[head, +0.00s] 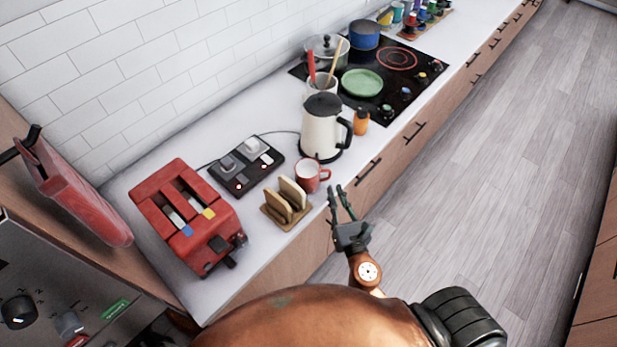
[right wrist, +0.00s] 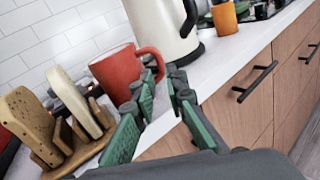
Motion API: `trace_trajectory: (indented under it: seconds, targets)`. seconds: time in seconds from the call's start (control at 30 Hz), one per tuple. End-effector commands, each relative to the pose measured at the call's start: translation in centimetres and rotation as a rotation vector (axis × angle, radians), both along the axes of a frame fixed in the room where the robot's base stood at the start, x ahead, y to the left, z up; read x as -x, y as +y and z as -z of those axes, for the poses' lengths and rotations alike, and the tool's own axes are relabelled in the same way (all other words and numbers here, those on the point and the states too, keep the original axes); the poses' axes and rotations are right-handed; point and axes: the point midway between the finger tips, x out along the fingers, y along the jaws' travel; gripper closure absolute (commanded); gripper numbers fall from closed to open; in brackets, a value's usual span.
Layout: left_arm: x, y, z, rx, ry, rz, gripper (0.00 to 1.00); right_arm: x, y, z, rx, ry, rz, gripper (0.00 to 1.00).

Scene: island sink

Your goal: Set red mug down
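The red mug (head: 308,174) stands upright on the white counter, between the cream kettle and the toast rack, with its handle towards the right. In the right wrist view the red mug (right wrist: 120,72) stands just ahead of the fingers, its handle near the fingertips. My right gripper (head: 342,192) is in front of the counter edge, just right of the mug. Its green-padded fingers (right wrist: 163,80) are apart with nothing between them. I cannot tell whether a fingertip touches the handle. My left gripper is not in view.
The cream kettle (head: 322,130) stands right behind the mug, and the toast rack (head: 286,205) is close in front. A red toaster (head: 187,213) and a black switch panel (head: 246,166) are to the left. An orange shaker (head: 361,122) and the cooktop (head: 385,80) are beyond the kettle.

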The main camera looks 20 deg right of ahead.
Motion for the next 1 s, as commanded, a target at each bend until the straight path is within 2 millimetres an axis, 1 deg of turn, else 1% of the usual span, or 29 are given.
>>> trace_trajectory:
  seconds: [0.1,0.27,0.43,0.5,0.6,0.87,1.0]
  targets:
    - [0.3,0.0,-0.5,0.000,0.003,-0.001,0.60,-1.3,-0.1,-0.3,0.009,-0.003,-0.004,0.88]
    - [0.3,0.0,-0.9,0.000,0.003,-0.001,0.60,-2.9,-0.5,-0.4,0.006,-0.002,-0.003,0.88]
    - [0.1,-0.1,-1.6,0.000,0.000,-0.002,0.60,-5.3,-1.2,-0.9,0.004,-0.003,-0.003,0.88]
    - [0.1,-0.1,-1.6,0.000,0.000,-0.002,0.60,-6.2,-1.3,-0.6,0.003,-0.001,-0.003,0.88]
    - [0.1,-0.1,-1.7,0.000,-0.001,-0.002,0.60,-7.0,-1.5,-0.5,0.002,0.000,-0.003,0.88]
    - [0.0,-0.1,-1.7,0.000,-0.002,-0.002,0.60,-7.2,-1.6,-0.4,0.002,0.002,-0.002,0.88]
    - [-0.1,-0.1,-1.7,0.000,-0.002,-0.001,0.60,-7.2,-1.6,-0.4,0.002,0.002,-0.002,0.97]
